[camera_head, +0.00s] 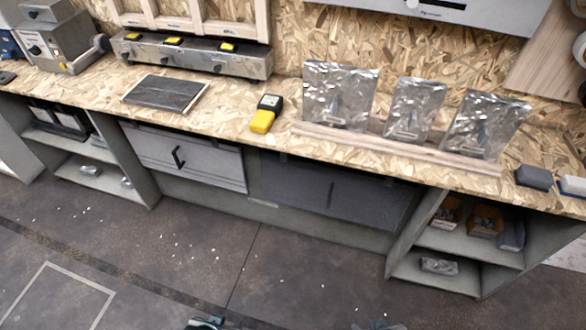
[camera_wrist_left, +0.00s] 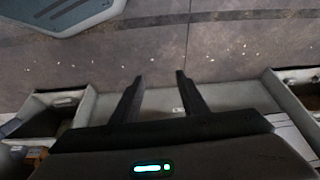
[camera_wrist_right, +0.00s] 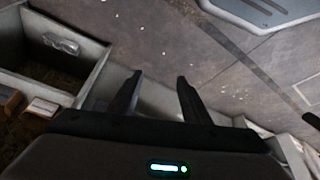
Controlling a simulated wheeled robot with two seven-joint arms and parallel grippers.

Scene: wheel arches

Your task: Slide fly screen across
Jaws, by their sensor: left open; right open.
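Under the bench, a dark, see-through-looking panel (camera_head: 325,192) fills the right part of a wide opening; it looks like the fly screen. A thin vertical line shows near its middle. To its left is a light grey panel (camera_head: 210,162) with a black handle (camera_head: 178,157). My left gripper (camera_head: 207,322) and right gripper (camera_head: 377,325) show only as small parts at the bottom edge of the head view, well away from the panels. In the left wrist view my left gripper (camera_wrist_left: 153,78) is open and empty. In the right wrist view my right gripper (camera_wrist_right: 158,76) is open and empty.
The wooden bench top (camera_head: 230,95) carries a yellow meter (camera_head: 264,115), a dark flat framed piece (camera_head: 165,93), several silver bags (camera_head: 340,95) and wooden strips (camera_head: 400,147). Open shelves (camera_head: 470,245) stand at right, others at left.

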